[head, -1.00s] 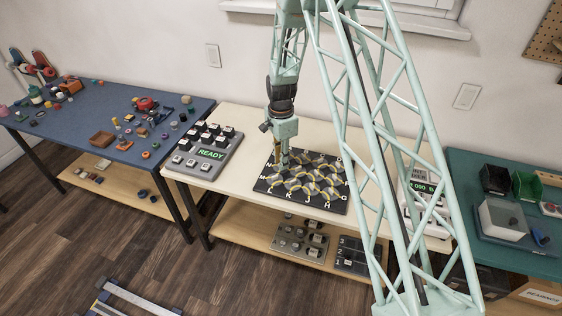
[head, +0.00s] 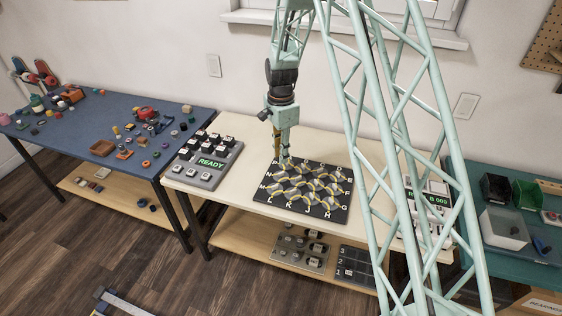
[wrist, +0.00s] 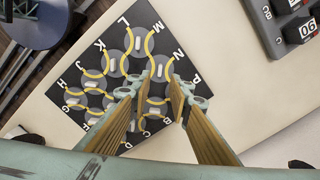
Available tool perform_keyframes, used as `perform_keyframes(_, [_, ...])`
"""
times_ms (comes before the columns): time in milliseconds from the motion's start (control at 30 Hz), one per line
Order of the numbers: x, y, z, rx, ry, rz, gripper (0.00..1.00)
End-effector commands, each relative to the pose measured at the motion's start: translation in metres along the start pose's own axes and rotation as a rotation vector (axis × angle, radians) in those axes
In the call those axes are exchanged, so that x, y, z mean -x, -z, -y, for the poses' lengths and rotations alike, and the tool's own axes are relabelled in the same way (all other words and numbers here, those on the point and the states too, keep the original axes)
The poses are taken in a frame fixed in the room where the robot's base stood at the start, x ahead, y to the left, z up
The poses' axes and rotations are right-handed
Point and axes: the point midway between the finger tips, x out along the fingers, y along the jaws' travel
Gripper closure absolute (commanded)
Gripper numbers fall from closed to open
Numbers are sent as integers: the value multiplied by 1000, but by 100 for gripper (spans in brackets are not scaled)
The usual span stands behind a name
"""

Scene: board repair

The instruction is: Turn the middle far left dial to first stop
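The black dial board (head: 335,212) lies on the cream table. Letters run along its edges, and yellow curved tracks cross its round grey dials. In the wrist view the board (wrist: 70,110) sits tilted, and a dial (wrist: 160,70) with a pale bar shows between and ahead of my fingertips. Other dials show to its left, and the fingers hide part of the board. My gripper (head: 284,162) points down over the board's far left part. In the wrist view my gripper (wrist: 162,92) is open, with empty space between its fingers. Contact with a dial cannot be told.
A grey button panel (head: 205,160) reading READY stands left of the board. A device with a display (head: 428,200) stands to the right, partly behind my arm frame. A blue table (head: 75,135) with many small parts is at the left. Cream table surface lies bare around the board.

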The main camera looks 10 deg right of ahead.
Motion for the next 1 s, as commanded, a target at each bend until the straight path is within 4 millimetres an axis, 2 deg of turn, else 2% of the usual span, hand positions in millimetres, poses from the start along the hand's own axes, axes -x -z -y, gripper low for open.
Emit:
perform_keyframes(200, [22,0,0,0,1,0,81])
perform_keyframes(333, [29,0,0,0,0,0,81])
perform_keyframes(1000, [33,0,0,1,0,0,81])
